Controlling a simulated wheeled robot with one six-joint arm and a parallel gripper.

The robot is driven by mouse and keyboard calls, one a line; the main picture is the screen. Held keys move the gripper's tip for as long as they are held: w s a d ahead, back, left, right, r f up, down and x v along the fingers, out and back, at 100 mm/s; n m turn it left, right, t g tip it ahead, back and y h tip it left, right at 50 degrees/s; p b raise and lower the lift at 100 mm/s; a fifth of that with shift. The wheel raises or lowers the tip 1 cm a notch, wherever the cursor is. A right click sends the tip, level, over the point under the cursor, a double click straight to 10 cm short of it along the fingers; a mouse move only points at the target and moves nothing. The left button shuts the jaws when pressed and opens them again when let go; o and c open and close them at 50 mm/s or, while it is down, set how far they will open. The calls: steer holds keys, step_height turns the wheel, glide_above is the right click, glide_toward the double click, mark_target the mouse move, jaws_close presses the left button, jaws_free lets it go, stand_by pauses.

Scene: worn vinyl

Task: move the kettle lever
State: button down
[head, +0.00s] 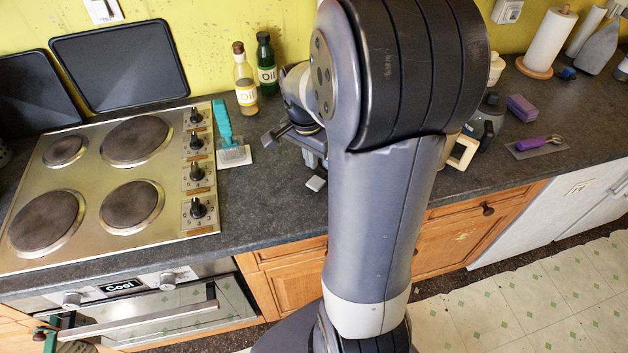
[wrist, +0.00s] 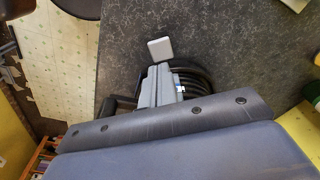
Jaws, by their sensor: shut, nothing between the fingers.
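My gripper (head: 316,183) is low over the dark worktop, left of my upright arm link in the head view. Its grey fingertips also show in the wrist view (wrist: 160,48), shut together with nothing between them. No kettle or lever can be made out for certain. A dark grey, partly see-through vessel (head: 487,118) stands just right of my arm, partly hidden by it. A cream loop-shaped part (head: 462,152) shows beside it; I cannot tell whether these are the kettle and its handle. The gripper is well to the left of both, apart from them.
The hob (head: 110,175) lies left, with a turquoise brush (head: 223,125) beside it. Two oil bottles (head: 245,78) (head: 266,62) stand behind. To the right are a purple sponge (head: 521,107), a purple-handled tool (head: 540,143) and a paper roll (head: 551,42). Worktop around the gripper is clear.

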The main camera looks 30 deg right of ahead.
mark_target(313, 185)
steer(key=shift+f, duration=0.15)
steer(key=f+b, duration=0.1)
steer(key=f, duration=0.1)
steer(key=f+b, duration=0.4)
steer(key=shift+w+d+f, duration=0.1)
steer(key=shift+d+f, duration=0.2)
steer(key=shift+f, duration=0.1)
step_height(313, 185, down, 2)
steer(key=shift+f+b, duration=0.25)
steer(key=shift+b, duration=0.95)
steer(key=shift+r+p, duration=0.35)
steer(key=shift+r, duration=0.05)
steer(key=a, duration=0.1)
steer(key=s+a+r, duration=0.1)
steer(key=shift+s+a+p, duration=0.1)
steer(key=shift+a+p, duration=0.2)
steer(key=shift+a, duration=0.1)
step_height(313, 185, up, 11)
steer(key=a, duration=0.1)
steer(key=shift+s, duration=0.15)
